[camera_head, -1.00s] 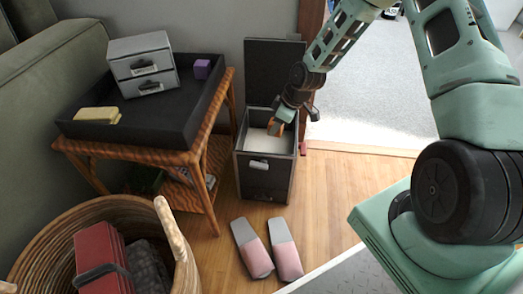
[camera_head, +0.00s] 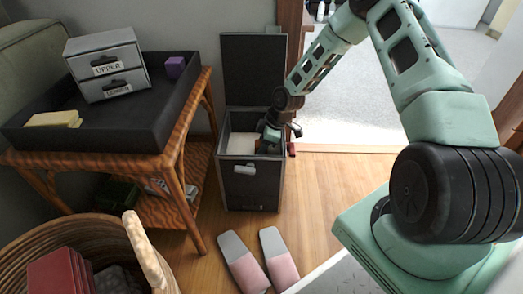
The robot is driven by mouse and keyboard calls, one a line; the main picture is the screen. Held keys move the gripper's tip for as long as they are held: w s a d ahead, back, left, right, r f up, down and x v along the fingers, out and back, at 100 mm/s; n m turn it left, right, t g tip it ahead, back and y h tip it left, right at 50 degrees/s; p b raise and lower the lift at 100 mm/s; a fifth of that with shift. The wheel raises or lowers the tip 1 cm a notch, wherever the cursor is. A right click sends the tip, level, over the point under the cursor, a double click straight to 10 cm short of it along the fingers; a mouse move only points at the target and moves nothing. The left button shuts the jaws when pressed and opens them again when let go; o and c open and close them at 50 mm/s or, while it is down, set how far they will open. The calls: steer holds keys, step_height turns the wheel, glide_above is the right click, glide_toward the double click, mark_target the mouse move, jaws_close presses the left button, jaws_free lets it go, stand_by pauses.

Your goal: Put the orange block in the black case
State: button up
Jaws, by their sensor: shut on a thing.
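The black case (camera_head: 252,188) stands on the floor beside the wicker table, its lid (camera_head: 255,70) raised upright at the back. Its inside looks pale. My gripper (camera_head: 264,142) reaches down into the right part of the case's opening. It is shut on the orange block (camera_head: 258,146), of which only a small orange patch shows beside the fingers. The front wall and my gripper hide the rest, so I cannot tell whether the block touches the bottom.
A wicker table (camera_head: 177,172) with a black tray (camera_head: 140,133) holds a grey drawer unit (camera_head: 105,62), a purple block (camera_head: 175,67) and a yellow block (camera_head: 54,119). Slippers (camera_head: 242,262) lie on the floor in front. A wicker basket (camera_head: 150,258) is at the lower left.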

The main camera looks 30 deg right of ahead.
steer(key=shift+f, duration=0.15)
steer(key=o, duration=1)
steer(key=shift+c, duration=0.2)
